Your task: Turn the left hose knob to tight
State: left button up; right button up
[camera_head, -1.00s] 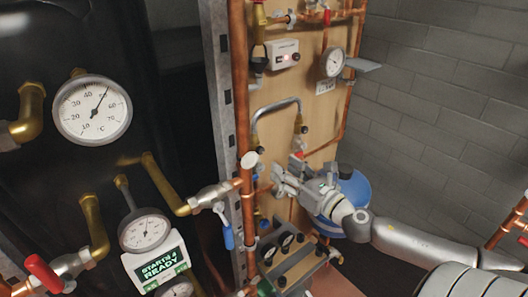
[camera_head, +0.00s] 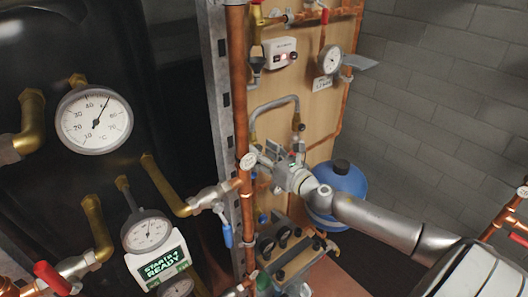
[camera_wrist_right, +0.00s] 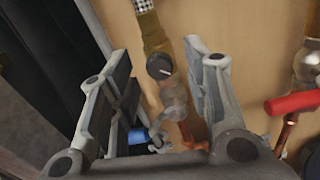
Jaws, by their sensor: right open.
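A grey braided hose (camera_head: 275,104) arches on the wooden panel in the head view. Its lower left end is hidden behind my right gripper (camera_head: 266,155). In the right wrist view, a brass fitting (camera_wrist_right: 151,32) hangs below the checkered hose end (camera_wrist_right: 142,6). A round black knob (camera_wrist_right: 159,66) with a light mark sits on this fitting. The right gripper (camera_wrist_right: 162,62) is open, with one finger on each side of the knob. A gap shows on both sides, so neither finger visibly touches it. My left gripper is not in view.
A copper pipe (camera_head: 236,80) and metal post stand just left of the right gripper. A blue tank (camera_head: 340,190) stands behind my right arm. A red handle (camera_wrist_right: 295,103) is right of the fingers, and a blue part (camera_wrist_right: 138,137) lies low between them.

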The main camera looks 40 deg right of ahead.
jog(key=shift+c, duration=0.4)
grip_shut()
jog(key=shift+m, duration=0.3)
jog(key=shift+m+p, duration=3.6)
jog(key=shift+m, duration=10.1)
